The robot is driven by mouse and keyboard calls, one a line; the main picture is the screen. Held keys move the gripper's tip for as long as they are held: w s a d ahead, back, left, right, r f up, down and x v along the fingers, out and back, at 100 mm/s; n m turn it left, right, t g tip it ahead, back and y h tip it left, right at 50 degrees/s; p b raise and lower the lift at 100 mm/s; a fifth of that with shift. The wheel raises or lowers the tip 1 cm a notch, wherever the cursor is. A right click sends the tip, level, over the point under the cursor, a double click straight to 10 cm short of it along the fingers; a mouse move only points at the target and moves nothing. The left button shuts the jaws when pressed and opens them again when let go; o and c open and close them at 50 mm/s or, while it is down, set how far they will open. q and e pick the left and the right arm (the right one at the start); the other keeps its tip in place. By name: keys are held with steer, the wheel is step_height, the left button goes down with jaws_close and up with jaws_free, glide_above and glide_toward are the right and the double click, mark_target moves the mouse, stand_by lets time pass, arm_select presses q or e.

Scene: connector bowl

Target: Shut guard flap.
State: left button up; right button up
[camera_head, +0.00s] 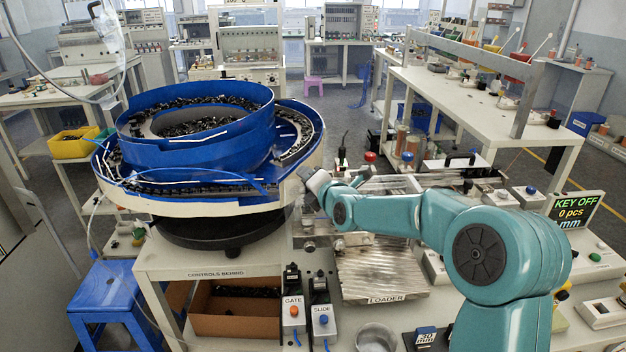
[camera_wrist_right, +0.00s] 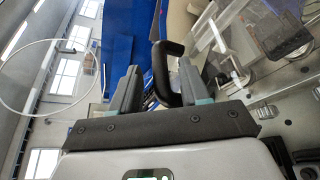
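My right gripper (camera_head: 312,183) reaches in from the right on a teal arm, beside the rim of the blue bowl feeder; its fingers are hard to make out in the head view. In the right wrist view the gripper (camera_wrist_right: 158,78) is open, its two fingers apart. A black bent handle (camera_wrist_right: 160,68) stands between the fingers, closer to the right one; I see no clear grip on it. Clear panels (camera_wrist_right: 232,42), which may be the guard flap, show right of the handle. In the head view the arm hides much of this area. My left gripper is not in view.
The blue bowl feeder (camera_head: 200,125), full of dark parts, stands left of the gripper. The ribbed metal loader (camera_head: 380,272) lies below the arm. GATE (camera_head: 293,313) and SLIDE (camera_head: 323,318) control boxes stand at the front. A display (camera_head: 574,210) reads KEY OFF.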

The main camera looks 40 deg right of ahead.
steer(key=shift+a+f, duration=0.15)
steer(key=shift+f, duration=0.1)
steer(key=shift+s, duration=0.55)
steer(key=b+v, duration=0.2)
steer(key=v, duration=1.3)
steer(key=shift+r, duration=0.35)
